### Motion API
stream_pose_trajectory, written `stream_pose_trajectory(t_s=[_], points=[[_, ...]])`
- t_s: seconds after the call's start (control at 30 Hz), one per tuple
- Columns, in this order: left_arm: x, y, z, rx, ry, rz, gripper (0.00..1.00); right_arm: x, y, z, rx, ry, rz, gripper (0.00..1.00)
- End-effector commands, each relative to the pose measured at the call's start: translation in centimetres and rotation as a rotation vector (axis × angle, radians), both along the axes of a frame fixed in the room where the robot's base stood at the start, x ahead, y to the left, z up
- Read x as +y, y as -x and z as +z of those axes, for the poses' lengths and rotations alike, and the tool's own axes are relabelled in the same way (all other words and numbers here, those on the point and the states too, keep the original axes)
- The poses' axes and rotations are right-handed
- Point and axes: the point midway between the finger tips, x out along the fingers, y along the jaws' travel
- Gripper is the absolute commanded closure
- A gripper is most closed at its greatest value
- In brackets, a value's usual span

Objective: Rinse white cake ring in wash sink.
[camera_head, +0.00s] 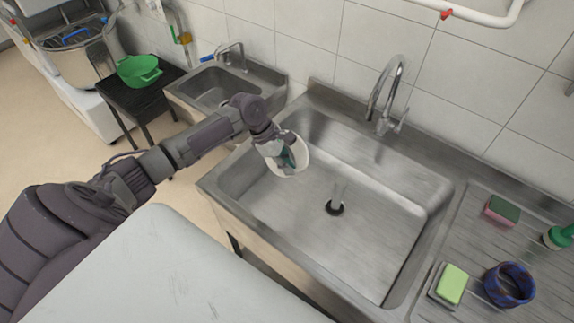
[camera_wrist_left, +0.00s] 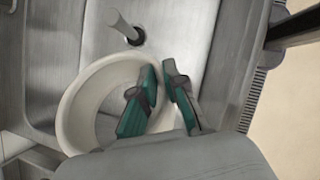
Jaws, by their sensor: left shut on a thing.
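The white cake ring (camera_head: 299,160) is a round, open band. My left gripper (camera_head: 287,158) reaches in from the left and is shut on the ring's wall. It holds the ring over the left part of the steel wash sink (camera_head: 385,236), left of the drain. In the left wrist view, the teal-padded fingers (camera_wrist_left: 157,98) close across the right side of the ring (camera_wrist_left: 78,112). The tall curved faucet (camera_head: 391,92) stands at the sink's back edge. No water is clearly visible from it. My right gripper is not in view.
A pale upright piece (camera_head: 339,192) stands at the drain. A smaller sink (camera_head: 215,88) and green colander (camera_head: 139,70) are behind left.

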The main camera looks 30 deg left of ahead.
Motion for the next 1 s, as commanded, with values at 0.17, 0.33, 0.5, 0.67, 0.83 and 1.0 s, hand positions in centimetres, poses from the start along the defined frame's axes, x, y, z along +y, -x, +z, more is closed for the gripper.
stream_pose_trajectory(t_s=[0.17, 0.33, 0.5, 0.67, 0.83, 1.0], points=[[0.0, 0.0, 0.0, -0.001, 0.0, 0.0, 1.0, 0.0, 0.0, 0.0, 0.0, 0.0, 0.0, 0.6], [0.0, 0.0, 0.2, -0.002, 0.0, 0.0, 1.0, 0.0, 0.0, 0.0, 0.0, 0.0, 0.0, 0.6], [0.0, -0.1, 1.3, -0.002, -0.001, 0.0, 1.0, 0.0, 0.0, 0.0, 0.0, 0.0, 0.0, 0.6], [0.0, -0.1, 2.9, -0.004, 0.0, 0.0, 1.0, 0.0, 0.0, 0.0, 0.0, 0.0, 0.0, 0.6], [0.0, 0.0, 4.0, -0.001, 0.0, 0.0, 1.0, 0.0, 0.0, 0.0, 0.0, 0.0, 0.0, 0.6], [0.0, 0.0, 4.1, -0.001, 0.0, 0.0, 1.0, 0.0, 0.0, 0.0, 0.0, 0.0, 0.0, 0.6]])
